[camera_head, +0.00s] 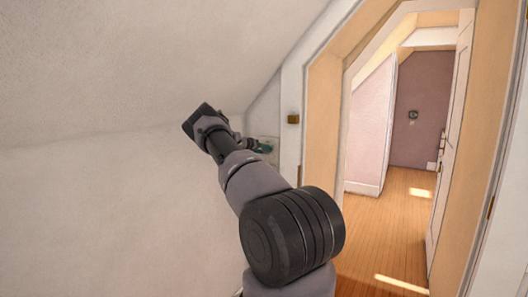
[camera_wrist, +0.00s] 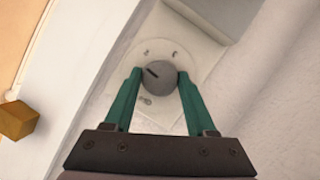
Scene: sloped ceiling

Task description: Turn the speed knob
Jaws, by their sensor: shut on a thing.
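The speed knob (camera_wrist: 160,76) is a round grey dial with a dark slot-like mark on its upper left face. It sits on a pale wall plate (camera_wrist: 188,47) with small faint markings around it. In the wrist view my gripper (camera_wrist: 158,78) has its two green fingers on either side of the knob, shut on it. In the head view my gripper (camera_head: 262,147) is at the wall plate (camera_head: 268,144) beside the door frame, small and partly hidden by my arm. The knob itself cannot be made out there.
A sloped white ceiling (camera_head: 130,65) hangs over my arm. The doorway at right opens on a clear wooden floor (camera_head: 392,215).

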